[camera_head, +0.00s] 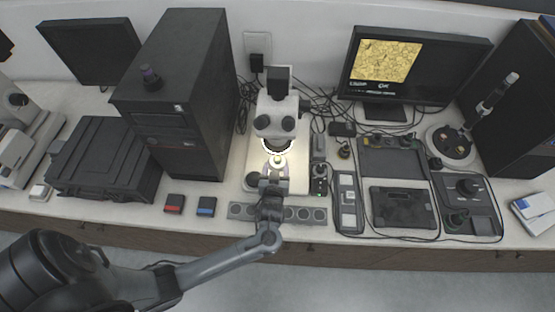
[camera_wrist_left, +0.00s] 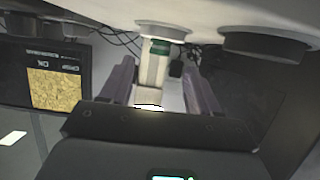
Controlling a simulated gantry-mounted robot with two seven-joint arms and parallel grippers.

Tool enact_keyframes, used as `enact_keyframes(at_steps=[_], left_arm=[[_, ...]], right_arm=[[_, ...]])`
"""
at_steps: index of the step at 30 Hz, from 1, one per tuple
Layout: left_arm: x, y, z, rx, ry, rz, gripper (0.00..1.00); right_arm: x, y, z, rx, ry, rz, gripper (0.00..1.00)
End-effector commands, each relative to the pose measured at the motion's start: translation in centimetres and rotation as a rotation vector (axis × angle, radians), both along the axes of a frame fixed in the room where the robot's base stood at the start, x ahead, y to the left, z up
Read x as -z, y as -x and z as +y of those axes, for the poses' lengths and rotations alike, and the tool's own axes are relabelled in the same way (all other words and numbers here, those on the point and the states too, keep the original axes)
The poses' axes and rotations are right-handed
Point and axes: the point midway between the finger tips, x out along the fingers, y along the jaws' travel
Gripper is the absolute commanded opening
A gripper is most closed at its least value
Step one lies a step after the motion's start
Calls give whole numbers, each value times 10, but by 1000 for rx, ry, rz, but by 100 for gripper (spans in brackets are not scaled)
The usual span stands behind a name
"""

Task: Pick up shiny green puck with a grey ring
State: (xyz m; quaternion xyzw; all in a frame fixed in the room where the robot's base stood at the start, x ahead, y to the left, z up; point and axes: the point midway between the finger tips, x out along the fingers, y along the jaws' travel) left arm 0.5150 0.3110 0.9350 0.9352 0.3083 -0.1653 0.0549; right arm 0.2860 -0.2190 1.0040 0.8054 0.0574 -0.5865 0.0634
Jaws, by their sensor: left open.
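My left gripper (camera_head: 275,178) reaches over the front of the microscope stage, under the lit ring of the microscope (camera_head: 277,123). Its jaws are open. In the left wrist view, the two fingers (camera_wrist_left: 158,92) stand apart on either side of the microscope's objective, which carries a green band (camera_wrist_left: 160,47). A bright white patch (camera_wrist_left: 149,107) shows low between the fingers, and I cannot tell what it is. I cannot make out the shiny green puck with a grey ring; glare and the gripper cover part of the stage. My right gripper is not in view.
A grey strip with several round wells (camera_head: 305,214) lies along the bench front, below my left wrist. A black computer tower (camera_head: 180,95) stands left of the microscope, with red (camera_head: 174,203) and blue (camera_head: 206,206) boxes before it. A monitor (camera_head: 415,65) stands right.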

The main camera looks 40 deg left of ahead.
Motion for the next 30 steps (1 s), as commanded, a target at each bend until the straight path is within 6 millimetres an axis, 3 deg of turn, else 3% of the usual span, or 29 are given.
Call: enact_keyframes(at_steps=[12, 21, 30], left_arm=[[17, -35, 24, 0, -1, 0, 61], [19, -37, 26, 1, 1, 1, 61], [18, -37, 26, 1, 1, 1, 15]], right_arm=[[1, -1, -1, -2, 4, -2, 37], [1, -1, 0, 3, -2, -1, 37], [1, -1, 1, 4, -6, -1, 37]])
